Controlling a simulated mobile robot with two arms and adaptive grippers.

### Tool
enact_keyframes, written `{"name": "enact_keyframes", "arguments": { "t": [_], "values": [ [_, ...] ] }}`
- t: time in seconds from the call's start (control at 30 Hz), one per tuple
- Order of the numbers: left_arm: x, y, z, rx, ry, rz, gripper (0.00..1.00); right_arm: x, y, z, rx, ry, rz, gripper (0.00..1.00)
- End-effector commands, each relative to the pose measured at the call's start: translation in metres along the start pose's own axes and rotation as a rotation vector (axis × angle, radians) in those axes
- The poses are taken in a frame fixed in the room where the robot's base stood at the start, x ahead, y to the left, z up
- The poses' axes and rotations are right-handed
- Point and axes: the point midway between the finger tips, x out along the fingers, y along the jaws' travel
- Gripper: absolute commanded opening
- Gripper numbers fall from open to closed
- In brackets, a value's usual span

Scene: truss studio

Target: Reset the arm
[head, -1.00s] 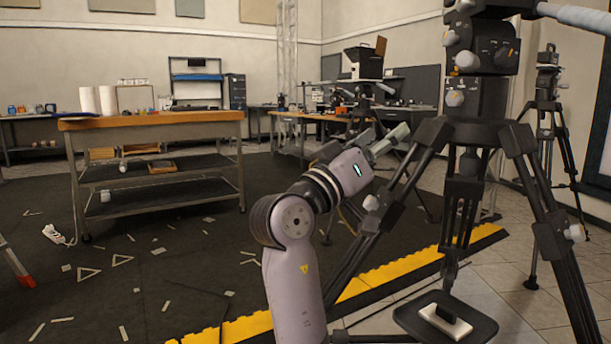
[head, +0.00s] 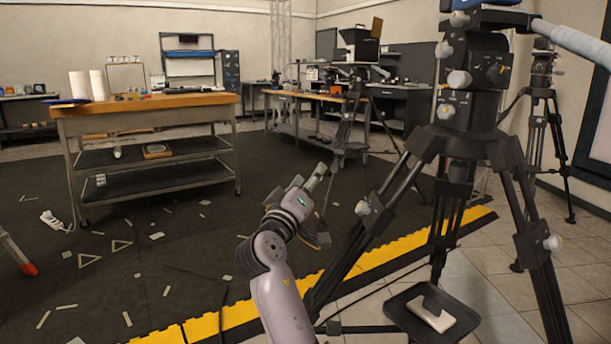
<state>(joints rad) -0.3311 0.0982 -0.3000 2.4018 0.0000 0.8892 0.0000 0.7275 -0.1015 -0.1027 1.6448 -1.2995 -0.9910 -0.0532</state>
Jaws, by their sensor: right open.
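My right arm (head: 283,290) rises from the bottom middle of the head view, bent at its joint, and points up and away to the right. My right gripper (head: 318,172) is at its far end, over the dark floor mat and left of the big tripod. It is open, and I see nothing between its fingers. My left arm and left gripper are not in the picture.
A large black tripod (head: 470,146) stands close on the right, with a small tray (head: 394,309) low between its legs. A wood-topped workbench (head: 150,103) stands at the left. Yellow edging (head: 365,268) borders the dark mat (head: 180,240), which has scattered pale pieces.

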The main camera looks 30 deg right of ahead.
Motion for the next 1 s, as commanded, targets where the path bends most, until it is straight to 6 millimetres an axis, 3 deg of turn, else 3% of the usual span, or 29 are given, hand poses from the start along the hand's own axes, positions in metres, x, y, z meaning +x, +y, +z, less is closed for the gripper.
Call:
{"name": "enact_keyframes", "arguments": {
  "t": [0.23,0.77,0.87,0.97,1.0],
  "values": [
    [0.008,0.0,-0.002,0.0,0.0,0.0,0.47,0.001,-0.016,0.002,-0.019,0.006,-0.042,0.47],
    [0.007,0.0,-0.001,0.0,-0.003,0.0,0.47,-0.001,-0.019,0.003,-0.017,0.012,-0.048,0.47],
    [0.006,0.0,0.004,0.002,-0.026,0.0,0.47,-0.01,-0.033,0.006,-0.001,0.063,-0.093,0.47],
    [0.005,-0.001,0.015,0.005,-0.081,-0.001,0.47,-0.036,-0.061,0.012,0.055,0.182,-0.198,0.47],
    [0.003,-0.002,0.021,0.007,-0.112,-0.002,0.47,-0.053,-0.074,0.014,0.092,0.246,-0.253,0.47]
  ]
}}
